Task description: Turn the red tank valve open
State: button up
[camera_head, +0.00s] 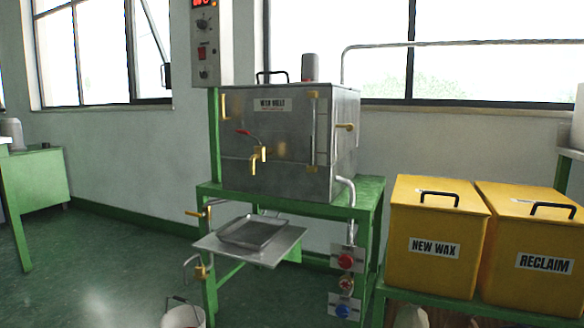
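A grey metal wax tank (265,177) stands on a green frame at the centre. A brass tap (257,158) sticks out of its front face, with its spout pointing down. A red lever handle (243,132) sits above and left of the tap, tilted slightly down to the right. Whether this valve is open or shut cannot be told, and no flow shows at the spout. My gripper and arm are not in view.
A shelf with a metal tray (253,231) sits below the tank. Brass taps (198,213) are at lower left, red and blue knobs (346,262) at lower right. Yellow bins (436,238) stand at right, a bucket (183,315) at the bottom. Floor at left is clear.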

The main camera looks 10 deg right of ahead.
aim_at(346, 262)
jog(key=u, duration=2.6)
jog(key=k, duration=0.8)
jog(key=z, duration=1.85)
